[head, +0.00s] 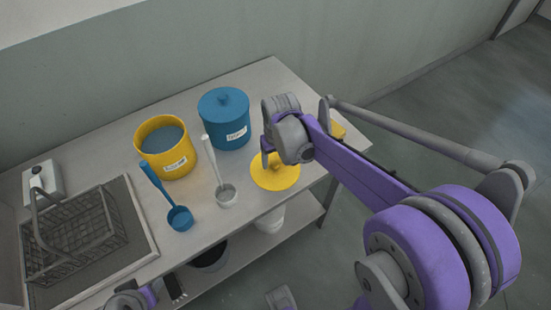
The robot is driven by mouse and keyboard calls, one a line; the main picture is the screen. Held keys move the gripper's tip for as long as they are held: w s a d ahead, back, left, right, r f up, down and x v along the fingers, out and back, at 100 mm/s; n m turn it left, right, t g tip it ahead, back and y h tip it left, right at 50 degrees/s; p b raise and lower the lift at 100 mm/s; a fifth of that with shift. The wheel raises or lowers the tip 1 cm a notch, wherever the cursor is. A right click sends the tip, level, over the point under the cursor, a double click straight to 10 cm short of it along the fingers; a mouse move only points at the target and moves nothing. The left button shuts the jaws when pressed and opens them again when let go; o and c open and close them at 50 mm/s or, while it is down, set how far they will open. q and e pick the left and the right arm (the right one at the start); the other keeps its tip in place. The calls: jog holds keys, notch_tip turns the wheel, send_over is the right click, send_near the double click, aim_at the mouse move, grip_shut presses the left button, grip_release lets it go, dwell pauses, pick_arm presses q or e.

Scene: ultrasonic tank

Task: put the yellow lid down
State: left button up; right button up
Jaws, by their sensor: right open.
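The yellow lid (275,178) lies flat on the table near its front right edge, as far as I can see. My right gripper (268,152) is open just above the lid's back edge and covers part of it. I cannot tell whether a finger touches the lid. The yellow pot (167,160) stands without a lid toward the back, with bluish liquid inside and a white label. Part of my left gripper (172,291) shows at the bottom edge, low beside the table, and its jaws are not clear.
A blue lidded pot (223,130) stands behind the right gripper. A blue ladle (179,217) and a grey ladle (226,194) lie in front. A wire basket (75,243) sits over the tank (138,225) at left.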

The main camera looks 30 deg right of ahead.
aim_at(277, 172)
notch_tip(277, 172, up, 11)
jog(key=s+p, duration=0.1)
jog(key=s+a+f+t, duration=0.2)
jog(key=s+a+f, duration=0.1)
jog(key=s, duration=0.4)
jog(key=s+a+f+n+t, duration=0.1)
jog(key=s+a+f, duration=0.2)
jog(key=s+f, duration=0.3)
jog(key=s, duration=0.2)
jog(key=shift+s+a+t, duration=0.3)
jog(key=shift+a+t, duration=0.1)
jog(key=r+p, duration=0.2)
jog(key=w+r+p, duration=0.1)
jog(key=r+p, duration=0.2)
jog(key=shift+w+r, duration=0.15)
